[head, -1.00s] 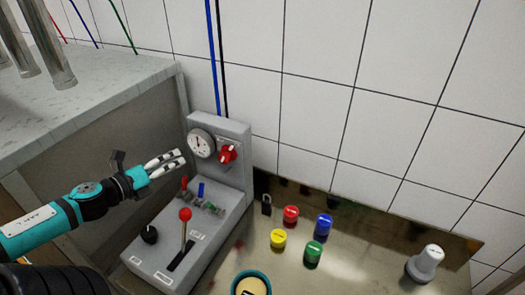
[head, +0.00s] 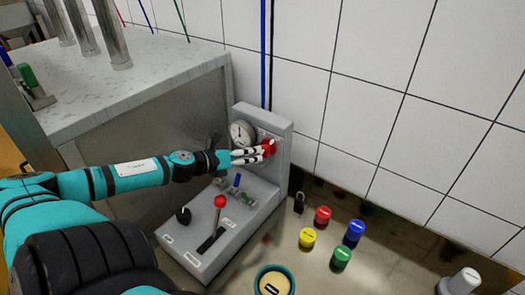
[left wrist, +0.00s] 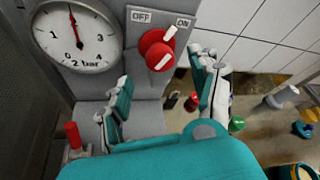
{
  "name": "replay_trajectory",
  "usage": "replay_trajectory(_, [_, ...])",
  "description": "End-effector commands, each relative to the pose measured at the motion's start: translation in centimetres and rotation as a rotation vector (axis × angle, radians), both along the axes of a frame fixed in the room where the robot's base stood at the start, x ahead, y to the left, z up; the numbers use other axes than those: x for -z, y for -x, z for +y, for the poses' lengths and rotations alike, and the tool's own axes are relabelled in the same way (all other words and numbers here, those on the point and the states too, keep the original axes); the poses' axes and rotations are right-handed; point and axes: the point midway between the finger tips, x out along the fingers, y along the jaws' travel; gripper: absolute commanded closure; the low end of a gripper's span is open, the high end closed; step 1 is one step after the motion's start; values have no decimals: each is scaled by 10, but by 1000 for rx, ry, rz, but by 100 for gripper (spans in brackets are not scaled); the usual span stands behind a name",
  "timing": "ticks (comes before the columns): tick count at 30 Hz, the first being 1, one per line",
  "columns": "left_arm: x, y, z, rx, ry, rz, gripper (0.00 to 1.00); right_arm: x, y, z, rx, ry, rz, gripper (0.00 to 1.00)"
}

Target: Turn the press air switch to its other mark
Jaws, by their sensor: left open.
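The press air switch (head: 269,146) is a red knob on the upright face of the grey press panel (head: 280,165). In the left wrist view the knob (left wrist: 157,48) sits below the OFF label (left wrist: 141,16) and the ON label (left wrist: 183,22). A white mark on the knob points up and right, toward ON. My left gripper (head: 258,154) is open, its fingers reaching the switch in the head view. In the left wrist view the open gripper (left wrist: 165,98) has the knob ahead between its fingers; contact cannot be told. My right gripper is not in view.
A pressure gauge (head: 242,133) is left of the switch. A red-topped lever (head: 220,202) and small red, blue and green valves stand below. Coloured caps, including a yellow one (head: 307,237), lie on the bench to the right. A grey-topped counter (head: 150,85) is at the left.

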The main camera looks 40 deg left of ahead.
Motion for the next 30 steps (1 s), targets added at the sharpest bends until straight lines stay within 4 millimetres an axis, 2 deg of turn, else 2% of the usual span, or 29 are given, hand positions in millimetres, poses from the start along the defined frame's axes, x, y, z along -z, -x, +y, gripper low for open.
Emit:
replay_trajectory(2, [0, -11, 0, 0, -4, -5, 37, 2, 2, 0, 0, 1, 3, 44])
replay_trajectory(4, [13, -17, -1, 3, -7, -4, 37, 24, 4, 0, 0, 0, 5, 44])
replay_trajectory(11, [21, -37, -5, 3, -7, -1, 37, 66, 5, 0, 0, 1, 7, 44])
replay_trajectory(13, [13, -41, -5, 0, 0, -5, 37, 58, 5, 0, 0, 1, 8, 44])
replay_trajectory(21, [18, -55, -8, 0, 2, -5, 37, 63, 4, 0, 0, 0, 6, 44])
replay_trajectory(30, [21, -62, -8, -1, -1, -1, 37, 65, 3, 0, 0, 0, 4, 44])
